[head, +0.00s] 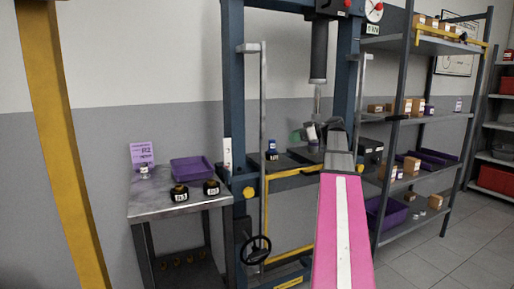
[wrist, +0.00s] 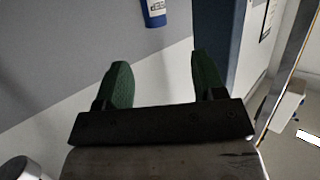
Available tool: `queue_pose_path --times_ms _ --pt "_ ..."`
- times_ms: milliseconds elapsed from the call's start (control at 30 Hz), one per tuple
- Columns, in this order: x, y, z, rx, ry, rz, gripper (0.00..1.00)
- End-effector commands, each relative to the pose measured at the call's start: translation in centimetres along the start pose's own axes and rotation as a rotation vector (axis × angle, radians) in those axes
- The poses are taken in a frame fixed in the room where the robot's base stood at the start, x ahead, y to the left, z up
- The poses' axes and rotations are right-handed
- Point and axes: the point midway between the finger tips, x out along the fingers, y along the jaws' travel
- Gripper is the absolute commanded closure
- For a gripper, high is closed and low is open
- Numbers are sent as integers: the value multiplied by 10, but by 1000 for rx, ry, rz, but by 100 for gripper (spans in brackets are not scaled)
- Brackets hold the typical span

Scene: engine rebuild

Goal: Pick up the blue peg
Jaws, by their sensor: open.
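The blue peg (head: 272,150) stands upright on the dark bed of the press in the head view, with a pale label on its side. In the wrist view a blue labelled body, which looks like the blue peg (wrist: 154,12), is cut off by the top edge. My gripper (head: 296,135) is to the right of the peg and a little higher in the head view. Its two green fingers (wrist: 160,78) are spread apart with nothing between them. The peg is beyond the fingertips and not touched by them.
The blue press frame (head: 233,100) and a thin grey upright rod (head: 263,110) stand close to the peg. At left, a metal table (head: 165,208) holds a purple tray (head: 192,168) and two dark labelled pieces. Shelves (head: 425,118) with boxes stand at right.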

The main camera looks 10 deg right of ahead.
Motion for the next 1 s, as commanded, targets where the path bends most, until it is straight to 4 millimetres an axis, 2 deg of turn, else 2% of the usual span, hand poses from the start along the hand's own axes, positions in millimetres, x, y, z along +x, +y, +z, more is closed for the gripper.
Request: queue_pose_path --times_ms 167,433,667,1000 --pt "9 0 0 0 0 0 37" --pt "48 0 0 0 0 -2 37" --pt "62 2 0 1 0 0 37" --pt "105 6 -2 0 -1 -1 37"
